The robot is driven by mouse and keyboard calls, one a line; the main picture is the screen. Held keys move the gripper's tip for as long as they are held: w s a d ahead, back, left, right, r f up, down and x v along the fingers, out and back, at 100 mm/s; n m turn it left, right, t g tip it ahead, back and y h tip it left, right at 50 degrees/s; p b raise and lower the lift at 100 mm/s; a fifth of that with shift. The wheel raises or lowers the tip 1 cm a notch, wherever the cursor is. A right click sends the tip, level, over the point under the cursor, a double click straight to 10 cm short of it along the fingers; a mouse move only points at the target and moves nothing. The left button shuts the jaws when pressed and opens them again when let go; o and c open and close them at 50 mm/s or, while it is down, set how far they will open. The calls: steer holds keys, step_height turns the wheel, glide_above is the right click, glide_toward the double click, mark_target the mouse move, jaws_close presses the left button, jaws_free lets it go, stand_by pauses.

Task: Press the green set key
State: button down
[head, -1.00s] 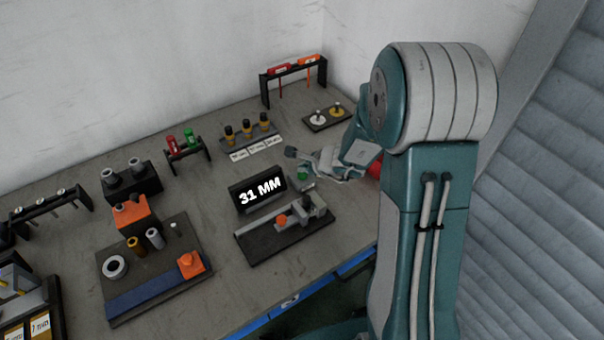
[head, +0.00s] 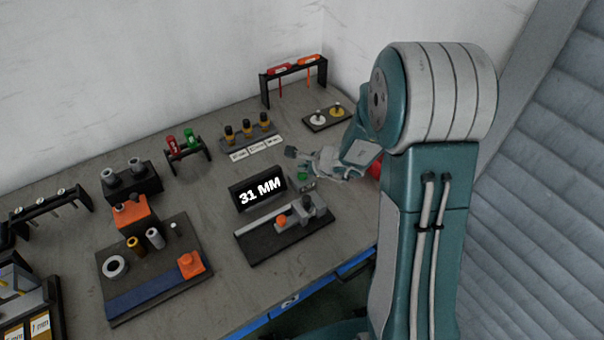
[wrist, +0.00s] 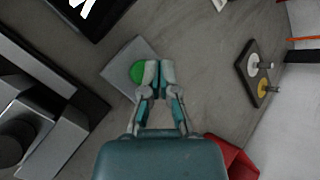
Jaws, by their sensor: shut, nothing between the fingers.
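The green set key (wrist: 138,72) is a round button on a small grey box (wrist: 117,70). In the wrist view my gripper (wrist: 156,70) is shut and empty, its fingertips over the right side of the key and hiding part of it. I cannot tell whether they touch it. In the head view the green key (head: 303,177) shows just below my gripper, to the right of a black display (head: 242,205) reading "31 MM".
A black fixture with grey blocks and an orange knob (head: 281,219) stands in front of the display. A small plate (head: 318,127) with a white and a yellow disc lies behind. A red object (wrist: 232,155) is close to my gripper's right in the wrist view.

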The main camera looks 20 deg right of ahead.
mark_target(304, 175)
steer(key=shift+f, duration=0.15)
steer(key=shift+f, duration=0.2)
steer(key=shift+f, duration=0.45)
stand_by(0.9)
steer(key=shift+r, duration=0.85)
steer(key=shift+r, duration=2.5)
